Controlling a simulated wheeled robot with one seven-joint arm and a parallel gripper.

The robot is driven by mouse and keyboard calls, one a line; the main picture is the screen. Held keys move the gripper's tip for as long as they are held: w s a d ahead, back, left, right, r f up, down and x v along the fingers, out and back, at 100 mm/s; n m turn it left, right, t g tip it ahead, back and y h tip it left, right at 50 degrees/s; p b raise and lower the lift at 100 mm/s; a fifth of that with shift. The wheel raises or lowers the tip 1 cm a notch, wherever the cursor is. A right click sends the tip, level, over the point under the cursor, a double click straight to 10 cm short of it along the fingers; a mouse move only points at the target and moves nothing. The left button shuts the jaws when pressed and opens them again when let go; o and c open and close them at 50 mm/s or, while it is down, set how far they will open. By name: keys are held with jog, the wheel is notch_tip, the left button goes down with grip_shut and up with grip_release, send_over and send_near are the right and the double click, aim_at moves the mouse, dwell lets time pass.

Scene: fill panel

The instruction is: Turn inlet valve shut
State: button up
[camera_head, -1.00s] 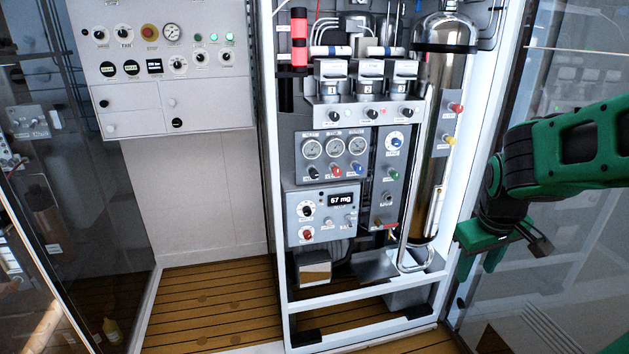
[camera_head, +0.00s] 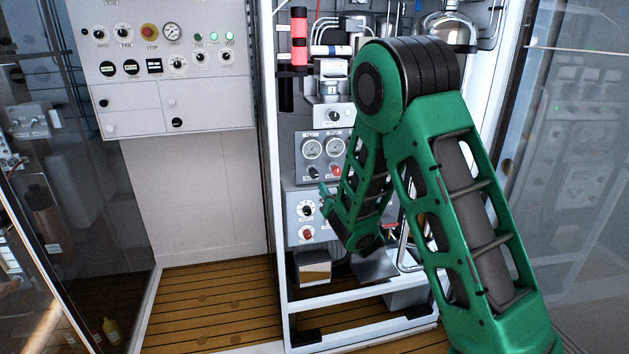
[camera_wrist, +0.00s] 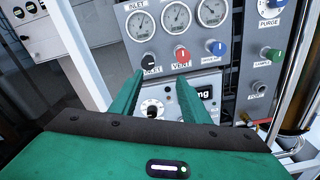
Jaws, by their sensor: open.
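The inlet valve is a black knob (camera_wrist: 149,59) labelled INLET, below the left gauge (camera_wrist: 142,25) on the grey panel in the wrist view. In the head view the black knob (camera_head: 314,172) shows left of my arm. My gripper (camera_wrist: 160,82) is open, its two green fingers pointing at the panel. The black knob lies just beyond and between the fingertips, nearer the left one, and appears apart from them. The red vent knob (camera_wrist: 182,55) is just above the right fingertip. In the head view my arm hides much of the panel.
A blue knob (camera_wrist: 215,48) and a green knob (camera_wrist: 271,54) sit to the right. The lower panel holds a white-ringed dial (camera_wrist: 152,108) and a display, partly behind the fingers. A white frame post (camera_wrist: 85,55) stands left of the panel.

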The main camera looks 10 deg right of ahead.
aim_at(315, 175)
jog(key=shift+n+y, duration=0.5)
jog(key=shift+n, duration=0.3)
jog(key=w+a, duration=0.1)
jog(key=w, duration=0.6)
jog(key=w+a, duration=0.1)
jog(key=w, duration=0.3)
jog(key=shift+a+f, duration=0.1)
jog(key=shift+a, duration=0.2)
jog(key=c, duration=1)
